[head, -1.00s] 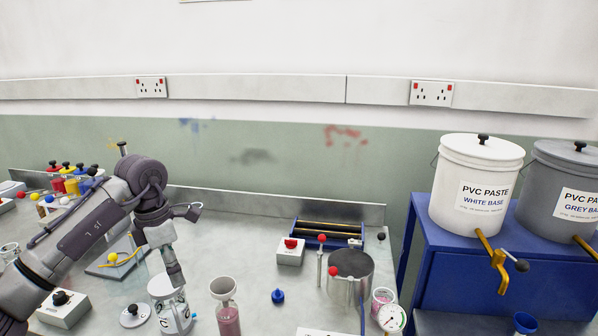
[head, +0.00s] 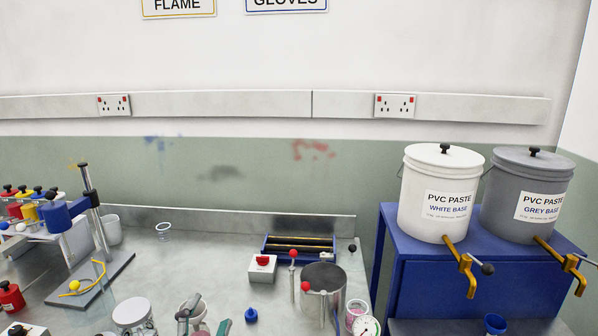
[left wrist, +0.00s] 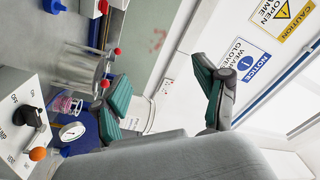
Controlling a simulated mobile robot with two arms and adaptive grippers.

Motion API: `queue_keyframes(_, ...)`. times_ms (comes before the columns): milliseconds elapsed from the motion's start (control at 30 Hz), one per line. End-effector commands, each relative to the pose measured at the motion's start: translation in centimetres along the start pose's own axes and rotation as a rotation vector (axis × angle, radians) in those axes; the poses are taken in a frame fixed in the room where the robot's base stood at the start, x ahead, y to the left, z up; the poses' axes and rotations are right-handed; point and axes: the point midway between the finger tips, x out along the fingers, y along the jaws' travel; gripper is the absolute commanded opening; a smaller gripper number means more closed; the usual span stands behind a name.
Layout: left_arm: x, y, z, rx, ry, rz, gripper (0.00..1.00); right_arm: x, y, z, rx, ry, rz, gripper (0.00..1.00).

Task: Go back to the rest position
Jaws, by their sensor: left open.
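My left gripper (head: 205,320) shows only in part at the bottom edge of the head view, low in front of the bench, with a pinkish cup partly visible behind it. In the left wrist view its two teal-padded fingers (left wrist: 160,75) are spread wide apart with nothing between them. The wrist view is tilted, with the wall and signs beyond the fingers. My right gripper is in neither view.
White (head: 440,195) and grey (head: 525,195) paste buckets stand on a blue stand at right. Mid-bench is fairly clear.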

Motion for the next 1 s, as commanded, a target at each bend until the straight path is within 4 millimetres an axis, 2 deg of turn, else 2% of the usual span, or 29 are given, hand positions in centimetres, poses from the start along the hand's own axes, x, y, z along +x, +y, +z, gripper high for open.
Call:
queue_keyframes(33,-2.2,1.7,3.1,-0.110,-0.151,0.058,0.73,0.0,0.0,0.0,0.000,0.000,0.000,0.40)
queue_keyframes(100,-5.4,4.0,6.7,-0.240,-0.346,0.138,0.73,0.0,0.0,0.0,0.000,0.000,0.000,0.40)
queue_keyframes(233,-11.8,8.0,10.9,-0.418,-0.640,0.278,0.73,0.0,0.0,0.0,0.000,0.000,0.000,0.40)
queue_keyframes(433,-19.7,11.8,13.0,-0.564,-0.926,0.437,0.73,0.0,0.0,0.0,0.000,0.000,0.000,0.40)
queue_keyframes(700,-28.4,14.4,12.9,-0.680,-1.198,0.609,0.73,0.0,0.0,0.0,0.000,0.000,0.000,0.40)
queue_keyframes(767,-29.5,15.1,13.0,-0.695,-1.239,0.637,0.73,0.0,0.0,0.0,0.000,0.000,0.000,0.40)
queue_keyframes(1000,-28.4,20.4,17.3,-0.682,-1.254,0.649,0.73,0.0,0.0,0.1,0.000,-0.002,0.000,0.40)
